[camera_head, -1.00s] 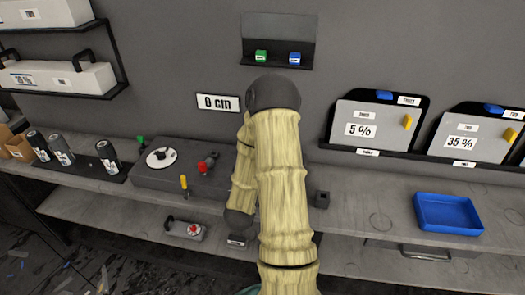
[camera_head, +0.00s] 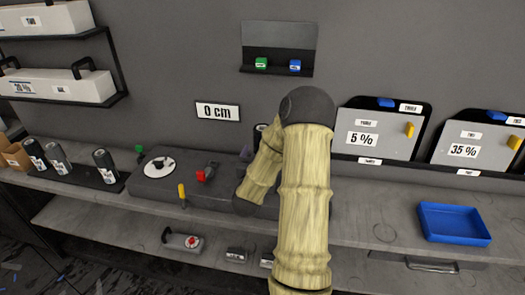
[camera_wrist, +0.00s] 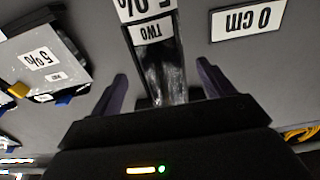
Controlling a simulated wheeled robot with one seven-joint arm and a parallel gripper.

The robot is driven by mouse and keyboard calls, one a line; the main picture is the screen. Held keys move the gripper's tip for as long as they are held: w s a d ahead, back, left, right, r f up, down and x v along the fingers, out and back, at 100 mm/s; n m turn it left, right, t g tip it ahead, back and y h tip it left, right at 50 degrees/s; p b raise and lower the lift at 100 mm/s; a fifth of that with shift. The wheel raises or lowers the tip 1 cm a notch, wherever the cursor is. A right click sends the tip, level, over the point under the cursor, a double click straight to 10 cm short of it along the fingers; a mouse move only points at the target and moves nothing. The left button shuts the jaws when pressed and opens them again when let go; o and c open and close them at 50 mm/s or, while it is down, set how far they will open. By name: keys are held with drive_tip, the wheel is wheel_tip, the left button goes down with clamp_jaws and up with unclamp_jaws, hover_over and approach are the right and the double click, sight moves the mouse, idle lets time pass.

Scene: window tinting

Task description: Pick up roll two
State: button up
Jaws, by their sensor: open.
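Roll two (camera_wrist: 163,72) is a dark glossy cylinder with a white label reading "TWO" and "5 %", upside down in the wrist view. It lies between the two spread fingers of my gripper (camera_wrist: 162,84), with gaps on both sides. I cannot tell how deep it sits between them. In the head view a dark roll (camera_head: 260,134) shows partly behind my arm near the wall, probably the same one. My gripper is mostly hidden there behind my arm.
A dark machine (camera_head: 160,190) with a white disc and red knob stands on the grey bench. Several rolls (camera_head: 104,165) stand at left. A "0 cm" sign (camera_head: 217,112) hangs on the wall. A "5 %" box (camera_head: 370,140) and blue tray (camera_head: 452,222) are at right.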

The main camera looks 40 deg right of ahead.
drive_tip(key=shift+w+d, duration=0.35)
drive_tip(key=shift+d, duration=0.05)
drive_tip(key=p+x, duration=0.2)
drive_tip(key=x, duration=0.3)
drive_tip(key=shift+w+f, duration=0.1)
drive_tip(key=shift+w, duration=0.15)
drive_tip(key=shift+c, duration=0.2)
drive_tip(key=c, duration=1.3)
